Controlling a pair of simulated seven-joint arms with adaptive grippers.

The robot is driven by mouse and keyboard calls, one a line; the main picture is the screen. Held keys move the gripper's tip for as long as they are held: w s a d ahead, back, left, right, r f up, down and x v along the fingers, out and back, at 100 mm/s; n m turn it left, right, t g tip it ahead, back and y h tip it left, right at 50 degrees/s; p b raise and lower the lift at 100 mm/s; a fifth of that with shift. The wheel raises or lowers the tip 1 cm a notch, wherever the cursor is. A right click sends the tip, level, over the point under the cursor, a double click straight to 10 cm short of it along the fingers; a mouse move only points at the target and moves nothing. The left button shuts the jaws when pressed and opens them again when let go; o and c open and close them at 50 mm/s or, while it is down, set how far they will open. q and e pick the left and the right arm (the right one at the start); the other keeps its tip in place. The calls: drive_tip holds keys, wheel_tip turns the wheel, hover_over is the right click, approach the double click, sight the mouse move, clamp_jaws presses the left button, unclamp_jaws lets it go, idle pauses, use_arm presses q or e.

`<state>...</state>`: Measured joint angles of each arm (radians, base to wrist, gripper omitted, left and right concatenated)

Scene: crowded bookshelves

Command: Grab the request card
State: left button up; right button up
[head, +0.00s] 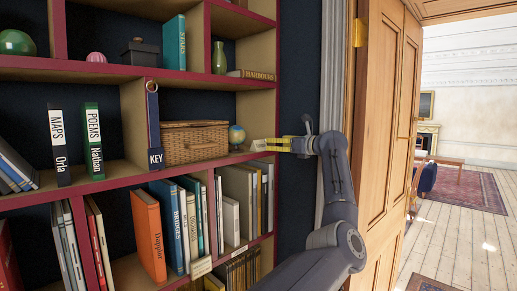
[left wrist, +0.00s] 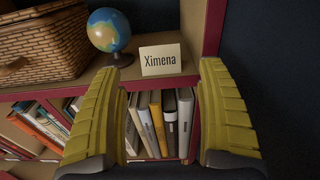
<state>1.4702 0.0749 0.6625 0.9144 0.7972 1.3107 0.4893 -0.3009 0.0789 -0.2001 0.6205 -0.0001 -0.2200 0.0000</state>
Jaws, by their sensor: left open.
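The request card, a small cream card reading "Ximena" (left wrist: 160,61), stands on a shelf edge. It also shows in the head view (head: 258,145), partly behind the fingers. My left gripper (head: 283,145) has yellow fingers and is at the shelf front, by the card. In the left wrist view its fingers (left wrist: 160,78) are open, one on each side of the card, with nothing between them; I cannot tell whether the tips reach it. My right gripper is not in view.
A small globe (left wrist: 109,30) stands left of the card, beside a wicker basket (head: 194,144). A shelf upright (left wrist: 213,28) is close on the right. Several books (left wrist: 160,122) fill the shelf below. A wooden door (head: 385,130) stands right of my arm.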

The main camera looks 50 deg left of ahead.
sight(260, 142)
use_arm(q)
drive_tip(key=a, duration=0.4)
drive_tip(key=shift+s, duration=0.2)
drive_tip(key=shift+s+a+f, duration=0.1)
drive_tip(key=shift+a+f, duration=0.05)
drive_tip(key=shift+a, duration=0.85)
drive_tip(key=shift+s+a+f, duration=0.1)
drive_tip(key=shift+a, duration=0.95)
drive_tip(key=shift+s+a+f, duration=0.1)
drive_tip(key=shift+a+f, duration=0.05)
drive_tip(key=shift+a, duration=0.85)
drive_tip(key=c, duration=0.5)
